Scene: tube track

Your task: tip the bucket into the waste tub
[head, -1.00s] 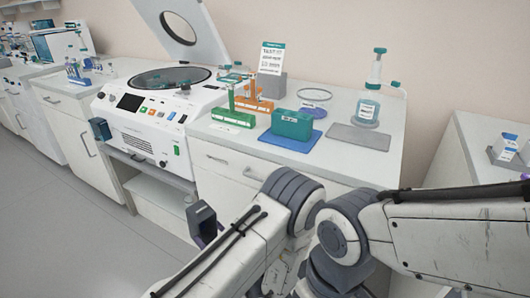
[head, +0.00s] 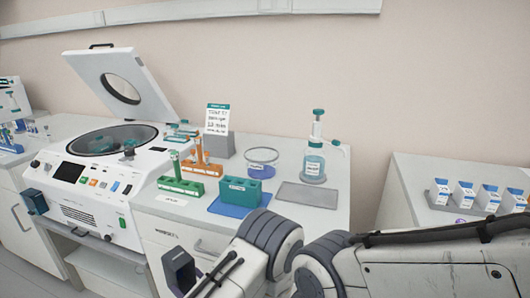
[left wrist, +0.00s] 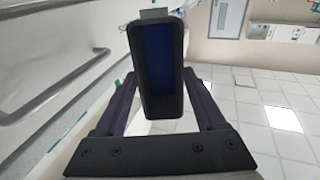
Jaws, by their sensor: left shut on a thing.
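My left gripper (head: 190,284) is low at the front of the bench in the head view. It is shut on a dark rectangular bucket (head: 180,268). In the left wrist view the bucket (left wrist: 157,62) stands between the two fingers, its dark blue inside facing the camera; I cannot tell whether anything is in it. A round clear tub (head: 262,165) with a dark rim and a label stands on the bench, up and right of the bucket; it looks like the waste tub, but its label is too small to read. My right gripper is not in view.
A white centrifuge (head: 90,185) with its lid raised stands at left. A green rack (head: 181,187), an orange rack (head: 202,168), a teal block (head: 240,191), a bottle (head: 312,165) and a grey tray (head: 307,196) occupy the bench. White cartons (head: 465,194) stand on the right-hand counter.

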